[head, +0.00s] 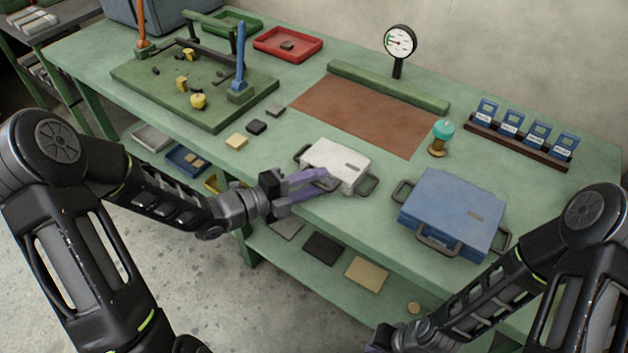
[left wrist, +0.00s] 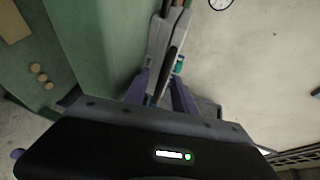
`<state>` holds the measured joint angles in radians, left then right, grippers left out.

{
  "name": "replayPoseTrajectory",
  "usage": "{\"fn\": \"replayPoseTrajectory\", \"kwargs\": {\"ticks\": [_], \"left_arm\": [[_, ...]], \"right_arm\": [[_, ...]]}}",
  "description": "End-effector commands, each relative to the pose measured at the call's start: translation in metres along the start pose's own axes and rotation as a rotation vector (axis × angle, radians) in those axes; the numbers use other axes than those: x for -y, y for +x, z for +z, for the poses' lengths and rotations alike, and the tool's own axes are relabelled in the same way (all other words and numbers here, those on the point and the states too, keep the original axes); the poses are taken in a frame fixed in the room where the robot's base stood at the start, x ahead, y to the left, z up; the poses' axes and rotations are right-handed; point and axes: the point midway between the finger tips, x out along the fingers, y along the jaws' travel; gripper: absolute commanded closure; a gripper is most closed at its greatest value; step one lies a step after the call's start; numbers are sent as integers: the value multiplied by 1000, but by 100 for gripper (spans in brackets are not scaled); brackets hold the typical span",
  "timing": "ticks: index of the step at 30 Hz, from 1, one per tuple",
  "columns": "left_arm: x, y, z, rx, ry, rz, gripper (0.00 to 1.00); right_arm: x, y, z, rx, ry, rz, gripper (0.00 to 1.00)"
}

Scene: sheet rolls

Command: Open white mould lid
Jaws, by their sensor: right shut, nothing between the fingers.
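The white mould (head: 338,164) is a small white case with dark handles, lying closed on the green table near its front edge. My left gripper (head: 322,184) is at its front handle, with its purple fingers apart, one on each side of the handle as far as I can tell. In the left wrist view, both fingers (left wrist: 160,92) show spread with a dark bar between them; contact is unclear. My right gripper (head: 375,349) barely shows at the bottom edge, away from the mould, and is shut and empty.
A larger blue case (head: 452,213) with handles stands right of the white mould. A teal-topped item (head: 442,137) stands behind, beside a brown mat (head: 365,115). A gauge (head: 400,42) stands at the back. Small blocks (head: 257,127) lie to the left.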

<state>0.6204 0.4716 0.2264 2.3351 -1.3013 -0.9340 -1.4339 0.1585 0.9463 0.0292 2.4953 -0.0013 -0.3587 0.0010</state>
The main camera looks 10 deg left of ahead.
Motion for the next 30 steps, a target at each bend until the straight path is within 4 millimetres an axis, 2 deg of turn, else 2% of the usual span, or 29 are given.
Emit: {"fn": "replayPoseTrajectory", "kwargs": {"ticks": [6, 18, 30], "left_arm": [[0, 0, 0, 0, 0, 0, 68], [0, 0, 0, 0, 1, 0, 100], [0, 0, 0, 0, 0, 0, 100]], "right_arm": [[0, 0, 0, 0, 0, 0, 100], [0, 0, 0, 0, 0, 0, 100], [0, 0, 0, 0, 0, 0, 100]]}}
